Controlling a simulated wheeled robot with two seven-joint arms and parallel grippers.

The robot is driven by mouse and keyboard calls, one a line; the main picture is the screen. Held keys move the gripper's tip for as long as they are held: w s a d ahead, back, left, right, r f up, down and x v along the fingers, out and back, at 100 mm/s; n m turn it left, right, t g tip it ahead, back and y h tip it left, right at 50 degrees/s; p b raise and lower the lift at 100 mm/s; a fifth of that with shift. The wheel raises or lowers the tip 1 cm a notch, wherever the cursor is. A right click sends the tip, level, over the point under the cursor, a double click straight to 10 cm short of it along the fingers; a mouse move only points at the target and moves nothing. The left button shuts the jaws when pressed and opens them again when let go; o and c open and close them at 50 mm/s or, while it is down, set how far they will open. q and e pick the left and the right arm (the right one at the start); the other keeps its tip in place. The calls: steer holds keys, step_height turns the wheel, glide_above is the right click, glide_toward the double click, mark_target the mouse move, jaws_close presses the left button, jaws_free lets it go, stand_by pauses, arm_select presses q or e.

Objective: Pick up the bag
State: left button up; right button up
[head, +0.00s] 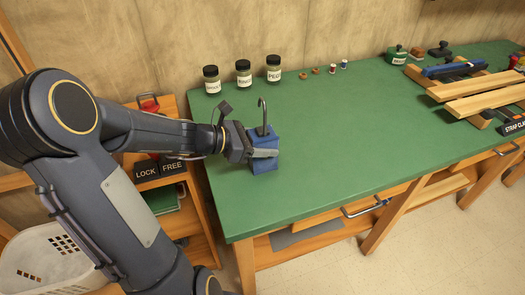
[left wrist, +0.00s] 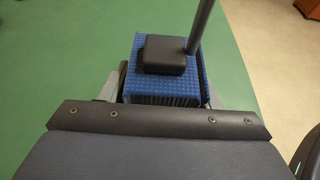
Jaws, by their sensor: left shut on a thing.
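A blue box-shaped thing (head: 265,165) stands upright near the left end of the green bench. A grey hooked rod (head: 262,115) rises at it. I cannot tell whether this is the bag; nothing else in view is plainly a bag. My left gripper (head: 259,146) is shut on the blue thing, coming from the left, with a finger across its near side. In the left wrist view, the blue thing (left wrist: 135,85) shows a dimpled top and ribbed side between the fingers, with a black pad (left wrist: 165,55) on top. My right gripper is not in view.
The green bench top (head: 330,150) is clear to the right. Labelled jars (head: 243,73) stand behind, with small spools further right. Wooden clamps (head: 485,100) lie at the far right. A wooden shelf unit and a white basket (head: 45,262) are at the left.

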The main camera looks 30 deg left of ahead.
mark_target(262, 129)
arm_select(q)
steer(key=shift+c, duration=0.5)
step_height(262, 129, up, 9)
steer(key=p, duration=0.2)
steer(key=shift+r+p, duration=0.2)
steer(key=shift+p, duration=0.2)
steer(key=shift+r, duration=0.35)
